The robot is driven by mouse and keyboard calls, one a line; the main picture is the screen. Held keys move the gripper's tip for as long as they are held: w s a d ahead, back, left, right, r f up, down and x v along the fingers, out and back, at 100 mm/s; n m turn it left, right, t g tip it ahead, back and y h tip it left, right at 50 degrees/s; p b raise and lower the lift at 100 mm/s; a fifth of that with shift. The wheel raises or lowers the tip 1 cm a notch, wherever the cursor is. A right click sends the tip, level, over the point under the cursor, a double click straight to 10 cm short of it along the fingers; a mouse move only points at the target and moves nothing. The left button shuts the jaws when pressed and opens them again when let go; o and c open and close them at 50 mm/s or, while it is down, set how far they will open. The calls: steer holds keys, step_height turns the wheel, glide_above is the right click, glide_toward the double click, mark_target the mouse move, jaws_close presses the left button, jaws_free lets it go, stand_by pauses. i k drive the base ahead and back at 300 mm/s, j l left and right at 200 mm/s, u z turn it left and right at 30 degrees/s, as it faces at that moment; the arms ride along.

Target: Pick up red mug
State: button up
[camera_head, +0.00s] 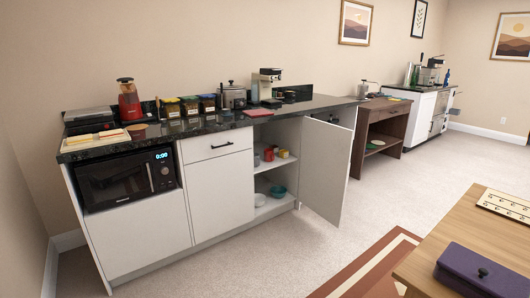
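A small red mug (268,155) stands on the upper shelf inside the open white cabinet (262,186). A pale yellowish cup (283,154) stands just right of it. A darker, partly hidden item (257,160) stands at its left, near the cabinet's edge. The cabinet door (325,170) is swung open to the right. The mug is too small in view to make out its handle. My gripper is not in view.
Below the mug, a teal bowl (278,192) and a white item (260,200) sit on the lower level. The dark counter (210,122) above holds jars and appliances. A wooden table (440,255) is at front right. The carpet before the cabinet is clear.

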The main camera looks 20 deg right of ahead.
mark_target(269, 156)
steer(key=i+j, duration=0.35)
steer(key=i, duration=0.25)
steer(key=i+j+z, duration=0.15)
steer(key=i+j, duration=0.15)
steer(key=i, duration=0.3)
steer(key=i+j, duration=0.45)
steer(key=i+j+z, duration=0.1)
steer(key=i+z, duration=0.15)
steer(key=i, duration=1.85)
steer(key=i+l+z, duration=0.1)
steer(key=i+l, duration=0.4)
steer(key=i, duration=0.2)
